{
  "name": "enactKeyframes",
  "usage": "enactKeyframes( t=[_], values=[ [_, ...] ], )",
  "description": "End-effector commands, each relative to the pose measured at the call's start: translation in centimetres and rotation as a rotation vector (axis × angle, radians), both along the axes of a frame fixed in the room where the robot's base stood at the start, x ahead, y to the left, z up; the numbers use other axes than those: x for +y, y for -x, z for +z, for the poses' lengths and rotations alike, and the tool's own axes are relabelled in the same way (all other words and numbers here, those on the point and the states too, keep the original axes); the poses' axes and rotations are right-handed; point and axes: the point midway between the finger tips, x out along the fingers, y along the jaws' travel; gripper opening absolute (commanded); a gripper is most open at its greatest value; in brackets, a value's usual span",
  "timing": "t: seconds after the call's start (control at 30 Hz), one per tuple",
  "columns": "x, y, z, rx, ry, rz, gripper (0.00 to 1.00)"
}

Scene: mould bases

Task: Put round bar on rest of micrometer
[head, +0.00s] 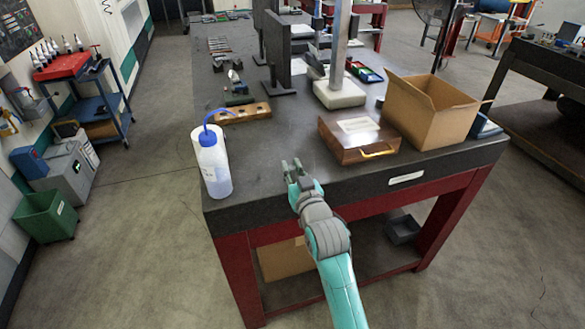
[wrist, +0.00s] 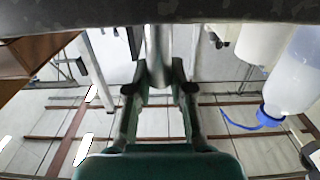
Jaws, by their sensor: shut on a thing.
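My gripper (head: 293,170) is just above the front edge of the dark table, right of the white bottle. In the wrist view my gripper (wrist: 158,78) is shut on a shiny metal round bar (wrist: 157,48), which stands out between its two fingers. In the head view the bar cannot be made out apart from the gripper. A small grey and green device (head: 236,88) at the table's left side, behind a wooden block, may be the micrometer. It is too small to tell, and its rest cannot be made out.
A white bottle with a blue cap (head: 214,170) stands close left of my gripper. A brown wooden case (head: 350,150) and an open cardboard box (head: 420,118) are to the right. The wooden block (head: 243,114), a white-based stand (head: 340,95) and dark upright plates (head: 279,60) are farther back.

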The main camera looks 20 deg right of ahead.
Motion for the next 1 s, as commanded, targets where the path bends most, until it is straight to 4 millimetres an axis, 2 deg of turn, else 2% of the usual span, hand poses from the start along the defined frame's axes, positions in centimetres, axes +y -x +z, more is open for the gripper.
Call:
enactKeyframes(
  t=[0.03, 0.1, 0.13, 0.53, 0.67, 1.0],
  values=[
    [0.0, 0.0, -0.1, 0.000, 0.000, 0.000, 0.26],
    [0.0, 0.0, -0.1, 0.000, 0.000, 0.000, 0.43],
    [0.0, 0.0, -0.1, 0.000, 0.000, 0.000, 0.46],
    [0.0, 0.5, 0.2, 0.001, 0.000, 0.000, 0.46],
    [0.0, 2.3, 0.1, 0.002, 0.000, 0.000, 0.46],
    [0.0, 8.7, 0.1, 0.001, 0.000, 0.000, 0.46]
  ],
)
